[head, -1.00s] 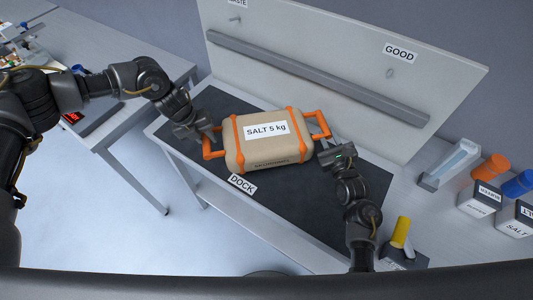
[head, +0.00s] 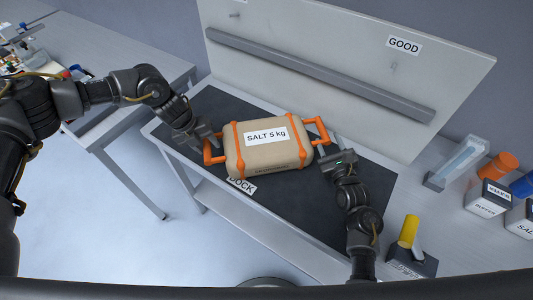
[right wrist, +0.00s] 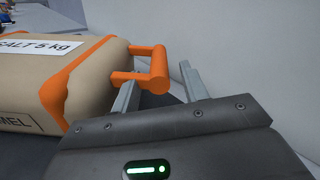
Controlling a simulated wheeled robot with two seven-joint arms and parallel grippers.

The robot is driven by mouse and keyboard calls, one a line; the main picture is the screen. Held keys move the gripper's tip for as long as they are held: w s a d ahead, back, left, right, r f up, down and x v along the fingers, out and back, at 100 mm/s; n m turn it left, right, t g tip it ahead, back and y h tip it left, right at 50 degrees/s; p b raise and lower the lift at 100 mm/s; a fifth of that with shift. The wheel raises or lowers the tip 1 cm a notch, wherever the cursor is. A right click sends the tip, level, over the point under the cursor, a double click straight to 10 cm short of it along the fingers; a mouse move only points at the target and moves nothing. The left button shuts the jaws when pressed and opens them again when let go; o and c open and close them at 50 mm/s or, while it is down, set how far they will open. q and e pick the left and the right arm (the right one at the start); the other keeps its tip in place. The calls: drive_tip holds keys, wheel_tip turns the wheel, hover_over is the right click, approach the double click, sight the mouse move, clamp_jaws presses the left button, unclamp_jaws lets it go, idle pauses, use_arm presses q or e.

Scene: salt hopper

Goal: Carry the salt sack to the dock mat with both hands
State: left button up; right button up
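The salt sack (head: 268,159), tan with orange straps and a "SALT 5 kg" label, lies over the dark dock mat (head: 300,205) in the head view. Its near edge partly covers the DOCK label (head: 242,187). Whether its underside touches the mat is hidden. My left gripper (head: 208,141) is at the sack's left orange handle (head: 209,158), fingers apart. My right gripper (head: 332,149) is just beside the right handle (head: 322,130). In the right wrist view, the right gripper (right wrist: 160,90) has its fingers spread, with the handle (right wrist: 157,70) between them and a clear gap to the right finger.
A sloped board with a GOOD sign (head: 404,44) and a grey rail (head: 320,75) stands behind the mat. A yellow-handled item (head: 408,230), a clear tray (head: 458,160) and labelled boxes (head: 487,198) are at the right. Another table (head: 110,75) is at the left.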

use_arm(q)
drive_tip(key=shift+w, duration=0.15)
use_arm(e)
drive_tip(key=shift+w+f, duration=0.15)
use_arm(q)
drive_tip(key=shift+r, duration=0.35)
use_arm(e)
drive_tip(key=shift+a, duration=0.1)
use_arm(q)
drive_tip(key=v, duration=1.1)
use_arm(e)
drive_tip(key=s, duration=0.4)
drive_tip(key=s+d, duration=0.1)
drive_tip(key=s, duration=0.3)
drive_tip(key=s+d, duration=0.1)
drive_tip(key=s, duration=0.3)
drive_tip(key=shift+d, duration=0.15)
use_arm(q)
drive_tip(key=shift+r, duration=0.1)
